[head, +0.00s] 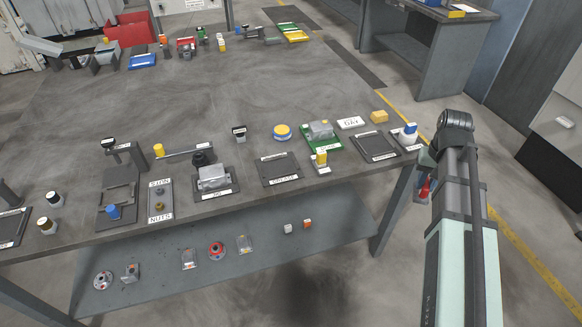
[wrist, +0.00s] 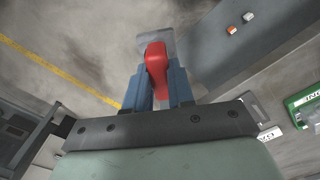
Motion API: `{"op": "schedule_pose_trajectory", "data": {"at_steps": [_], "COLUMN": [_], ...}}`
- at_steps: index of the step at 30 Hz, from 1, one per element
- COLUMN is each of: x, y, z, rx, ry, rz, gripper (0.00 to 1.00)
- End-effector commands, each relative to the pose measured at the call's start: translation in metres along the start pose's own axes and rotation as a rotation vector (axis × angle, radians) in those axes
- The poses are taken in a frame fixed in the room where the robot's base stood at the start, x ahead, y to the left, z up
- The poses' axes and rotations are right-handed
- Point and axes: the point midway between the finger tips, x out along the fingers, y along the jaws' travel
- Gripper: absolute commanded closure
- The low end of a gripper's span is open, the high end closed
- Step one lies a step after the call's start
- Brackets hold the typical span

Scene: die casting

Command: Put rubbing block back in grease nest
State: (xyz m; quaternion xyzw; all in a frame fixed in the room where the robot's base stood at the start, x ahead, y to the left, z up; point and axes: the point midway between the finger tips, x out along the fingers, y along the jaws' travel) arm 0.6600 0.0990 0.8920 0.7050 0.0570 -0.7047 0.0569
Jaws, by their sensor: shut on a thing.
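My gripper (wrist: 158,82) has blue fingers and is shut on a red handle with a flat grey plate at its far end, which I take to be the rubbing block (wrist: 156,62). In the head view the red part (head: 425,188) shows beside my arm, just off the table's right edge; most of my gripper is hidden there. The grease nest (head: 281,170) looks like the dark flat tray labelled GREASE near the table's front edge. It is empty and lies left of my gripper.
A yellow-topped bottle (head: 320,160) and a green tray (head: 327,143) are close to the grease nest. The table's middle is clear.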

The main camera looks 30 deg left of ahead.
Motion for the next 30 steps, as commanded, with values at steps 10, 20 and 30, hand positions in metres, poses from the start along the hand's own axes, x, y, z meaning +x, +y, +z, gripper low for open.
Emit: {"op": "schedule_pose_trajectory", "data": {"at_steps": [10, 20, 30], "x": [-0.012, -0.027, -0.048], "y": [-0.107, -0.212, -0.326], "z": [-0.005, -0.003, 0.009], "rx": [-0.171, -0.328, -0.491], "ry": [0.000, 0.001, 0.000], "rz": [0.000, 0.000, 0.000], "gripper": [1.00, 1.00, 1.00]}}
